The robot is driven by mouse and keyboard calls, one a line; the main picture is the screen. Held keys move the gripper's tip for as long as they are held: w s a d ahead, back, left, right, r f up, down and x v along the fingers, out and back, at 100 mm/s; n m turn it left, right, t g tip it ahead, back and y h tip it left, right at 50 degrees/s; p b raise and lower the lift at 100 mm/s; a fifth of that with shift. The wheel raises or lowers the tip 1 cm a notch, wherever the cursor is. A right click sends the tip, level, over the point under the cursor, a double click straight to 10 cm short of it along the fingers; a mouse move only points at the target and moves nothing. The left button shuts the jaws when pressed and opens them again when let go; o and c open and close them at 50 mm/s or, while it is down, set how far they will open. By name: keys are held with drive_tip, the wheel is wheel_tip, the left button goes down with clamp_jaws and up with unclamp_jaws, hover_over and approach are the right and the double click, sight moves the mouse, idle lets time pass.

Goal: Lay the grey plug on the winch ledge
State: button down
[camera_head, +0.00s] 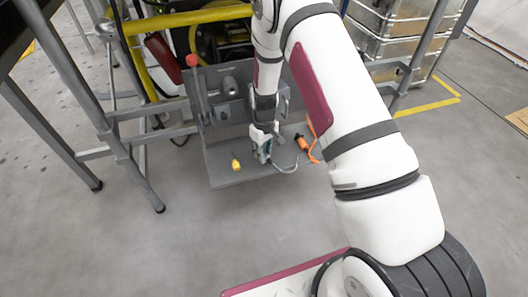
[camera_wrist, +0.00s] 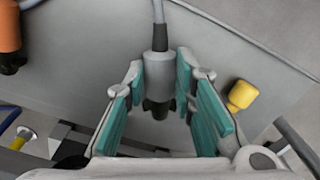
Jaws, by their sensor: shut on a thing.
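The grey plug (camera_wrist: 158,68), with a dark tip and a grey cable, sits between the teal pads of my gripper (camera_wrist: 164,98) in the wrist view. My gripper is shut on it. In the head view my gripper (camera_head: 263,150) is low over the grey winch ledge (camera_head: 222,176), and its fingers hide most of the plug. The ledge also fills much of the wrist view (camera_wrist: 85,75). I cannot tell whether the plug touches the ledge.
A yellow plug (camera_head: 236,164) lies on the ledge left of my gripper. An orange connector (camera_head: 301,142) with an orange cord lies to the right. A red-knobbed lever (camera_head: 193,62) rises behind. The ledge's front left is bare. Metal cases (camera_head: 400,45) stand back right.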

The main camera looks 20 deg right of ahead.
drive_tip(key=shift+f, duration=0.45)
idle(0.6)
drive_tip(key=c, duration=1.3)
unclamp_jaws()
wheel_tip(320, 180, up, 12)
